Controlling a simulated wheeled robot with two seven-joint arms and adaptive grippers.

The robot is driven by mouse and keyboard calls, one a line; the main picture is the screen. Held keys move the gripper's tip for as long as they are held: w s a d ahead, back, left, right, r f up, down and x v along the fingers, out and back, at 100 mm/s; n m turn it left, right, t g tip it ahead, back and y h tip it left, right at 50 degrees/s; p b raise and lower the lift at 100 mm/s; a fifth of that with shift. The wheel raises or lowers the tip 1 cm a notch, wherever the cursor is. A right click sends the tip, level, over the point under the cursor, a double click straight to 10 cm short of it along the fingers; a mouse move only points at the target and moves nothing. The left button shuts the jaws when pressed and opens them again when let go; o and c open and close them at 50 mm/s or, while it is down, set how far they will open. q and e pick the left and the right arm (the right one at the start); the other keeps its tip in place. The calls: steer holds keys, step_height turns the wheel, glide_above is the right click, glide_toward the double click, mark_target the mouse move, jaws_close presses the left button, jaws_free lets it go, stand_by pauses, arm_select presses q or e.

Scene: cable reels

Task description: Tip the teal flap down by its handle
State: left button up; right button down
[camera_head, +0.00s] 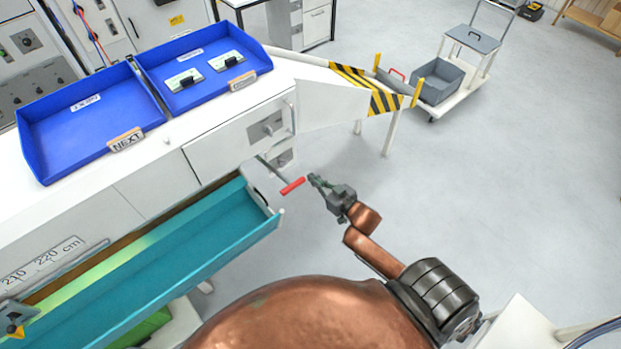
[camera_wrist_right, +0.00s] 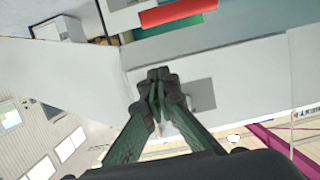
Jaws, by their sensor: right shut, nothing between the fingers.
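The teal flap (camera_head: 180,258) is a long panel along the front of the white bench at lower left. The red handle (camera_head: 292,186) is a short bar at the end of a thin grey rod by the flap's right end. It also shows in the wrist view (camera_wrist_right: 178,12) at the top edge. My right gripper (camera_head: 313,178) is just right of the handle, apart from it. In the wrist view its fingertips (camera_wrist_right: 160,85) are together and empty, below the handle in the picture.
Two blue trays (camera_head: 92,122) (camera_head: 203,77) stand on the bench top. A white chute with striped edges (camera_head: 368,88) extends right from the bench. A trolley with a grey bin (camera_head: 437,82) stands at the back right. The floor right of my gripper is clear.

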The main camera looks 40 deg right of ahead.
glide_above(303, 180)
steer(key=w, duration=0.2)
step_height(303, 180, down, 2)
steer(key=shift+s+f, duration=0.3)
steer(key=shift+f, duration=0.4)
steer(key=shift+s+f, duration=0.15)
steer(key=shift+f, duration=0.4)
steer(key=shift+s+f, duration=0.45)
steer(key=shift+s, duration=0.05)
arm_select(q)
steer(key=shift+s+f, duration=0.15)
steer(key=shift+s, duration=0.65)
arm_select(e)
steer(key=shift+f, duration=0.25)
arm_select(q)
steer(key=shift+f, duration=0.1)
arm_select(e)
steer(key=shift+s, duration=0.1)
